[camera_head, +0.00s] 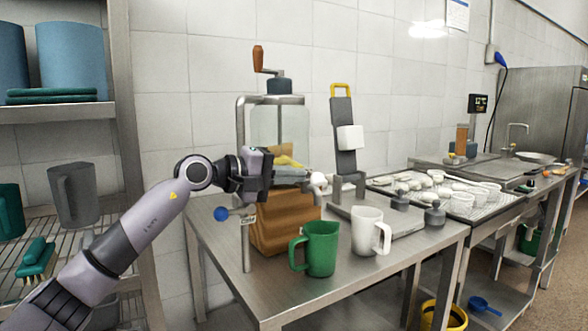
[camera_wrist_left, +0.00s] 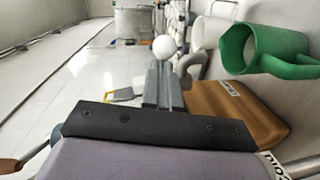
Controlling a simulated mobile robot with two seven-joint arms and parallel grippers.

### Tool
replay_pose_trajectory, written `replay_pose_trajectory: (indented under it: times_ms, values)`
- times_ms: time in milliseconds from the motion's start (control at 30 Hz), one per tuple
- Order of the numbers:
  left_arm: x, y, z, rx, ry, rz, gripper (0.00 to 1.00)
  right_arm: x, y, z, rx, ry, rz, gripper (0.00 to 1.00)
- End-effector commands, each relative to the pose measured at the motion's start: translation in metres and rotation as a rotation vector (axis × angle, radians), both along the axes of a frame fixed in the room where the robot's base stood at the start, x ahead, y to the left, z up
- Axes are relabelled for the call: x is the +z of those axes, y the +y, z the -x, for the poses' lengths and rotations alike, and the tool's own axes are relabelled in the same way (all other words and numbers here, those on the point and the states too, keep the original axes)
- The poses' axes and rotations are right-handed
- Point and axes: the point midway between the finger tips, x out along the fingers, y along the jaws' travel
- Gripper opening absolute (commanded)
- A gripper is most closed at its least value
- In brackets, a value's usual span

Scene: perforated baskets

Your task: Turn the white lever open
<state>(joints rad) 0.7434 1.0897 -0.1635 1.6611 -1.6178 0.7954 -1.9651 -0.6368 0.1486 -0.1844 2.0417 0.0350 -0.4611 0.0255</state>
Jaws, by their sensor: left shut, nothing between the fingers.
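A machine with a clear container (camera_head: 268,124) and a brown wooden base (camera_head: 290,232) stands on the steel table. A white ball knob (camera_head: 318,180), seemingly the white lever's end, shows at the machine's right side; its shaft is hidden by my gripper. My left gripper (camera_head: 303,175) reaches across the machine's front, shut and empty, its tips close to the knob. In the left wrist view the knob (camera_wrist_left: 164,48) lies just beyond the shut fingers (camera_wrist_left: 163,85); I cannot tell whether they touch. A blue ball knob (camera_head: 221,213) is at the machine's left. My right gripper is out of view.
A green mug (camera_head: 320,250) and a white mug (camera_head: 367,232) stand in front of the machine. A shelf (camera_head: 60,112) is at the left. The table's front left (camera_head: 235,283) is clear.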

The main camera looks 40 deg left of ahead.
Motion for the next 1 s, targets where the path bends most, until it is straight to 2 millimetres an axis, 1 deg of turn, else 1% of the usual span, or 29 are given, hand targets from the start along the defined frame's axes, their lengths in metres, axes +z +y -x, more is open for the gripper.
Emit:
replay_pose_trajectory:
  times_ms: [100, 467, 733, 1000]
  values:
    - [0.000, -0.002, -0.004, 0.000, 0.000, -0.001, 0.00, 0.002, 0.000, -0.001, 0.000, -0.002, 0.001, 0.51]
    - [-0.001, -0.003, -0.005, 0.000, 0.000, -0.002, 0.00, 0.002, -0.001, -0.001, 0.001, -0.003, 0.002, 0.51]
    - [0.000, -0.021, -0.012, -0.001, -0.001, -0.002, 0.00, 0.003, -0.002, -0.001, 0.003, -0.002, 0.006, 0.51]
    - [-0.001, -0.024, -0.014, -0.001, 0.001, -0.001, 0.00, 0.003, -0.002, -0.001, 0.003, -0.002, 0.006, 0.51]
